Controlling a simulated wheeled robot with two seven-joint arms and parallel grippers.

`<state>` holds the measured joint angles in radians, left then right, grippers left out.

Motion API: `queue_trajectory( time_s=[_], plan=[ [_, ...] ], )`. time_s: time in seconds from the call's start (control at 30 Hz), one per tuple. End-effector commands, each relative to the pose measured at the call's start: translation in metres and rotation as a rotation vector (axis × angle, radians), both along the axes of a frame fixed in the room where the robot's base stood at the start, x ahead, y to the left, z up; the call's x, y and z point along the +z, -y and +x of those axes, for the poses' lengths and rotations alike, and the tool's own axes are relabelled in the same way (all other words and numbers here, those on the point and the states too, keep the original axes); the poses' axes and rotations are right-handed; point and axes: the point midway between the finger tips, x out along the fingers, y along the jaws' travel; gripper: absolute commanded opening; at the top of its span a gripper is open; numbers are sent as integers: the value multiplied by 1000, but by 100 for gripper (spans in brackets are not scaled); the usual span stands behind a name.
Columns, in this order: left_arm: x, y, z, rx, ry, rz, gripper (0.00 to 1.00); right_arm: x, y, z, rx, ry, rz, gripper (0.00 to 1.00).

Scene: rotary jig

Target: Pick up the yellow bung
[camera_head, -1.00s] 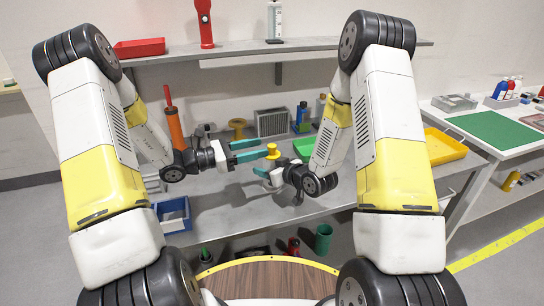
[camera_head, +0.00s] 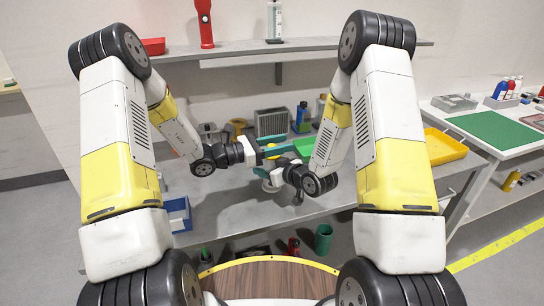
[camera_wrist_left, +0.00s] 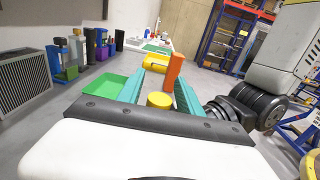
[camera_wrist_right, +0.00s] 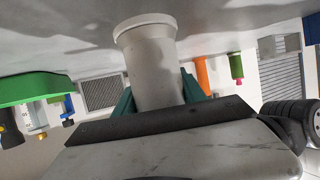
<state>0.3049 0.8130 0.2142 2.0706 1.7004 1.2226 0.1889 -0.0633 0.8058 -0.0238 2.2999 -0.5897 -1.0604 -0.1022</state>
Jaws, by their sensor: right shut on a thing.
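The yellow bung (camera_wrist_left: 159,100) shows between the two green fingers of my left gripper (camera_wrist_left: 160,90) in the left wrist view, close to the palm. In the head view the bung (camera_head: 271,156) is partly hidden by my left gripper (camera_head: 281,147), whose fingers lie either side of it. The left fingers stand apart, with a visible gap to the bung. My right gripper (camera_wrist_right: 158,95) is shut on a pale grey cylinder (camera_wrist_right: 152,65) with a flanged rim.
A green tray (camera_wrist_left: 105,84) lies beside the left fingers. An orange upright piece (camera_wrist_left: 175,70) shows beyond them. On the bench are a grey vented box (camera_head: 271,122) and a blue bin (camera_head: 174,213). A yellow tray (camera_head: 443,146) is at right. The front bench is largely clear.

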Motion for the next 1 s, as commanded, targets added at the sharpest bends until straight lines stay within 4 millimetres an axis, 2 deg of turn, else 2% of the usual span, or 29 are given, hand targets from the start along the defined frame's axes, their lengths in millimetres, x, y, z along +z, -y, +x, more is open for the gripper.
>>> queue_trajectory(
  time_s=[0.03, 0.2, 0.57, 0.67, 1.0],
  plan=[
    [0, 0, 0, 0, 0, 0, 30, 1, 0, 0, 0, 1, 1, 0],
    [0, 0, 0, 0, 0, 0, 0, 1, 0, 0, 0, 1, 1, 0],
    [5, -1, 0, 1, 2, 0, 0, 0, 0, 0, 0, 1, 1, 0],
    [18, -1, 1, 1, 6, 0, 0, 0, 0, 0, 0, 1, 1, 0],
    [83, -1, 0, 1, 4, 0, 0, 0, 0, 0, 0, 1, 1, 0]
  ],
)
